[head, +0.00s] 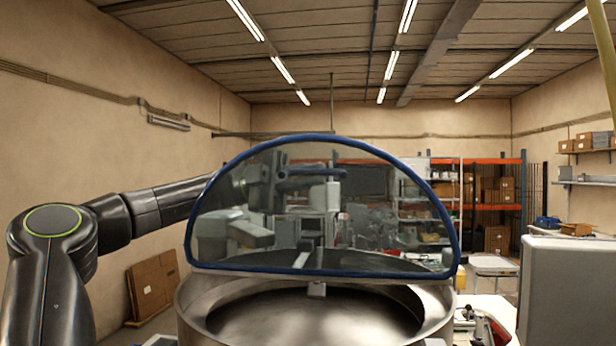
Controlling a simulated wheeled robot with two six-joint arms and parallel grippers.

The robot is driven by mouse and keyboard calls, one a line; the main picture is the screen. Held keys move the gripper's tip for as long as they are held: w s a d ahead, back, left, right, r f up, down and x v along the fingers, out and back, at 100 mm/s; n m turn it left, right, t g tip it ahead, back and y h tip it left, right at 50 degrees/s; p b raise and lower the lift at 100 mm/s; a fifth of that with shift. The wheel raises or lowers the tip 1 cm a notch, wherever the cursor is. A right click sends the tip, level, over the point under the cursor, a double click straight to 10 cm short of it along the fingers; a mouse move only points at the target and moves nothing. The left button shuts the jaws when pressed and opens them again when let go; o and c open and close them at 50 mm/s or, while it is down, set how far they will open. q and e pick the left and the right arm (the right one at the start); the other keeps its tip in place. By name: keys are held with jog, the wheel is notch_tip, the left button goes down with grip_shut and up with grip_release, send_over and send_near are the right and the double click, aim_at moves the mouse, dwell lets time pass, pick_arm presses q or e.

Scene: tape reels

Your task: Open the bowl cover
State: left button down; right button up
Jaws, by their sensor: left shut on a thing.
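The bowl cover (370,225) is a clear, half-round panel with a blue rim. It stands raised, close to upright, over the far part of the wide metal bowl (195,312). A dark blue bar handle (312,173) shows through the panel near its top. My left arm comes in from the left and passes behind the cover. My left gripper (284,180) shows through the panel, shut on the handle; its fingertips are partly blurred by the clear sheet. The near part of the bowl's mouth is uncovered. My right gripper is not in view.
A grey box-shaped unit (567,290) stands at the right, near the bowl. Orange shelving (490,205) with cartons is at the back. A flat carton (153,285) leans on the left wall. The space above the cover is clear.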

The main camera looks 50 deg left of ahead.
pick_arm(q)
jog(key=shift+r, duration=0.2)
jog(key=c, duration=1.5)
grip_release()
jog(key=shift+s, duration=0.1)
